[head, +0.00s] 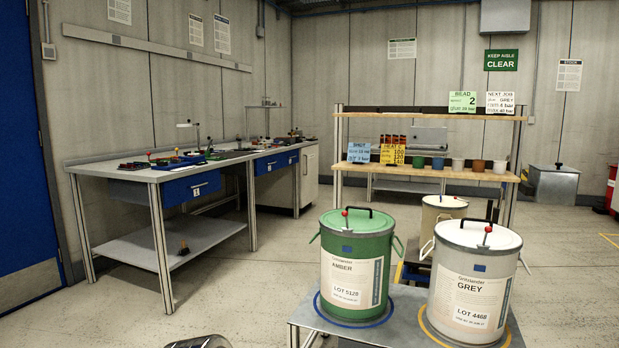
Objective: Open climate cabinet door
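No cabinet in the head view is clearly marked as the climate cabinet, and no open cabinet door shows. A pale narrow cabinet (309,176) with a closed front and a vertical handle stands under the far end of the left workbench. A low grey metal box (553,185) stands on the floor at the back right. Neither of my grippers can be made out. A dark rounded shape cut off at the bottom edge is too partial to identify.
A third drum (436,211) is behind. A workbench (130,175) runs along the left wall; a shelf rack (425,172) stands at the back. Open floor (225,285) lies between.

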